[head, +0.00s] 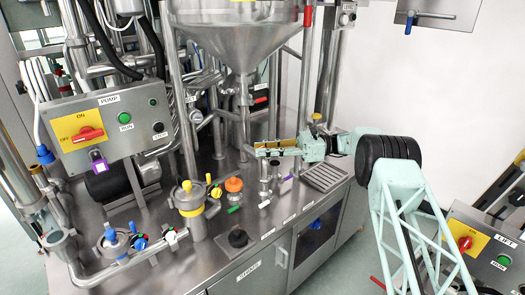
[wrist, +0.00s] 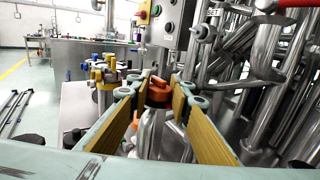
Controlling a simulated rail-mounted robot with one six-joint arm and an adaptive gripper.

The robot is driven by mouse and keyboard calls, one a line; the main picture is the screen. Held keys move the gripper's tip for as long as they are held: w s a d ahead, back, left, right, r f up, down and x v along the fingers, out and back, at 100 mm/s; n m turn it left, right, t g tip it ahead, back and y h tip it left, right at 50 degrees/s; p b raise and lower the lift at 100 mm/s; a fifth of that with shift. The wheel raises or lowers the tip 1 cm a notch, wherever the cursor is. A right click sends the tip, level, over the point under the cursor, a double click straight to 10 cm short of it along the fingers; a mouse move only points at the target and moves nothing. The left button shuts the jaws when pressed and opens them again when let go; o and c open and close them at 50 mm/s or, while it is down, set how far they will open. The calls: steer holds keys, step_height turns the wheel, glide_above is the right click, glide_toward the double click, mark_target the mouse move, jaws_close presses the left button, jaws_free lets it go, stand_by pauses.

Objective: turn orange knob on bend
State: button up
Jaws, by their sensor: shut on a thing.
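An orange knob (wrist: 158,92) shows between my fingertips in the wrist view, with a curved silver pipe (wrist: 151,130) below it. My gripper (head: 258,149) reaches in from the right in the head view, low over the steel worktop, below the large steel funnel. Its pale green fingers with yellow pads are shut on the orange knob. The fingers hide the grasped part in the head view. An orange round cap (head: 234,184) shows there to the left of and below my fingertips. I cannot tell from the head view how the fingers touch the knob.
A yellow-topped valve (head: 188,186) stands to the left. The steel funnel (head: 240,35) and its outlet pipe are close above and behind my gripper. A drain grate (head: 326,177) is to the right. Pipes crowd the back.

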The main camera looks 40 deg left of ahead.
stand_by(0.4)
steer(key=o, duration=0.8)
steer(key=shift+o, duration=0.2)
steer(key=shift+w+d, duration=0.1)
steer(key=v, duration=1.1)
steer(key=shift+w+d, duration=0.2)
steer(key=shift+w, duration=0.05)
